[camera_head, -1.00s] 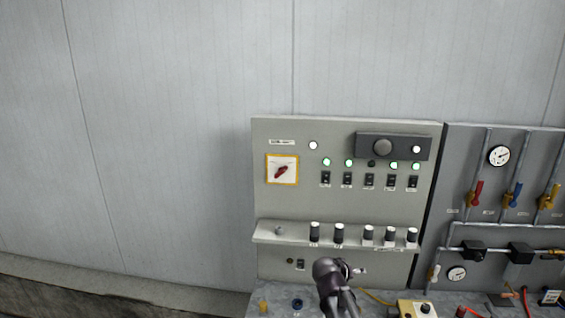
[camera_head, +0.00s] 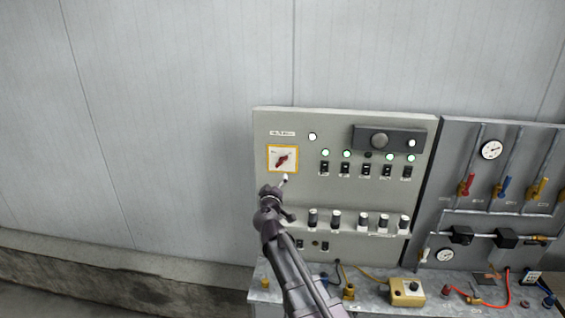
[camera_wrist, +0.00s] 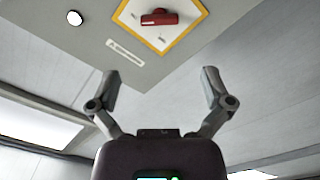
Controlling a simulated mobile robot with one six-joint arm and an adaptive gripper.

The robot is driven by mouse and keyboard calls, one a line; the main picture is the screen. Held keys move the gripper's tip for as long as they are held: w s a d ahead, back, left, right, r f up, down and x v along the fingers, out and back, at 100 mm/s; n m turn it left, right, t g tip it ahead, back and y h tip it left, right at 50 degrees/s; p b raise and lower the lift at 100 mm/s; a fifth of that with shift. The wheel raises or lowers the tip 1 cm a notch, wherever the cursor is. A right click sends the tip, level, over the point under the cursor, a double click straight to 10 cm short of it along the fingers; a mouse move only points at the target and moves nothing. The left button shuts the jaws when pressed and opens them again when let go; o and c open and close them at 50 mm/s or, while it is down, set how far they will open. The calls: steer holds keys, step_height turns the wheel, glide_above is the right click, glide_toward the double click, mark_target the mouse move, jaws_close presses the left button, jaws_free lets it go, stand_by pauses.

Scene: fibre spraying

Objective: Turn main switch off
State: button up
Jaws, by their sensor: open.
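The main switch is a red rotary handle (camera_head: 283,161) on a white plate with a yellow border (camera_head: 268,150), at the upper left of the grey control panel (camera_head: 300,207). In the head view the handle lies tilted on its plate. The wrist view shows the red handle (camera_wrist: 159,17) on the same plate (camera_wrist: 128,30), ahead of and above my fingers. My gripper (camera_wrist: 160,88) is open and empty, its two fingers spread apart.
Lit green lamps and black rocker switches (camera_head: 345,168) sit right of the main switch. Several black-and-white knobs (camera_head: 336,219) line a ledge below. A panel with gauges and coloured valves (camera_head: 504,187) stands to the right. The wall at left is clear.

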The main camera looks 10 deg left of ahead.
mark_target(282, 163)
steer(key=shift+w, duration=0.1)
steer(key=w, duration=1.3)
steer(key=shift+w+d, duration=0.3)
steer(key=shift+w, duration=0.05)
steer(key=c, duration=0.9)
